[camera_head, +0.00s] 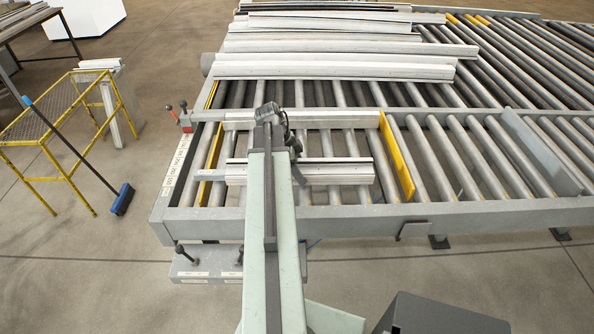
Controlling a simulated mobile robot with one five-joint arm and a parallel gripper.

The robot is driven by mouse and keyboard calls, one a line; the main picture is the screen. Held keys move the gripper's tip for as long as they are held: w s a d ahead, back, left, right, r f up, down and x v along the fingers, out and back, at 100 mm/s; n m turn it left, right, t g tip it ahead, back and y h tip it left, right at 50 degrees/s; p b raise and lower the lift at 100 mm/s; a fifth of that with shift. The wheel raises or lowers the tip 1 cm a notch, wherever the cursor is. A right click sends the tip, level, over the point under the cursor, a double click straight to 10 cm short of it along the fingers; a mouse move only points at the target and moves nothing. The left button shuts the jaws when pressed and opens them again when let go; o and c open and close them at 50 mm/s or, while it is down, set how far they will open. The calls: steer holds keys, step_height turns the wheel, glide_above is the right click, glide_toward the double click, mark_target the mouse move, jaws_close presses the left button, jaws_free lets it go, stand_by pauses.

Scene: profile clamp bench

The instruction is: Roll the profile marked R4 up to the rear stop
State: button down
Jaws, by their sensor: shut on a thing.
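Two pale metal profiles lie crosswise on the rollers in the near bay of the bench. The farther profile (335,120) lies close along the grey crossbar at the back of this bay. The nearer profile (335,172) lies apart from it, nearer the front rail. The mark R4 is not readable on either, and I cannot tell which part is called the rear stop. My arm passes over the nearer profile and hides part of it. My gripper (270,114) is at the left part of the farther profile and is shut on it; the fingertips are mostly hidden.
A yellow plate (396,157) stands upright right of both profiles. A grey plate (543,152) stands farther right. Several long profiles (335,68) lie across the rollers behind. A clamp handle (184,115) is at the left. A yellow stand (60,115) and blue broom (122,199) are on the floor.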

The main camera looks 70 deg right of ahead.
mark_target(332, 168)
steer(key=shift+s+d, duration=0.65)
steer(key=shift+s, duration=1.05)
steer(key=shift+s+d, duration=0.7)
steer(key=shift+s, duration=0.95)
steer(key=shift+s+d, duration=0.65)
steer(key=shift+s, duration=1.05)
steer(key=shift+c, duration=1.2)
jaws_free()
steer(key=shift+s, duration=0.1)
steer(key=p+v, duration=0.7)
steer(key=v, duration=0.1)
steer(key=shift+f, duration=0.15)
steer(key=shift+s, duration=0.1)
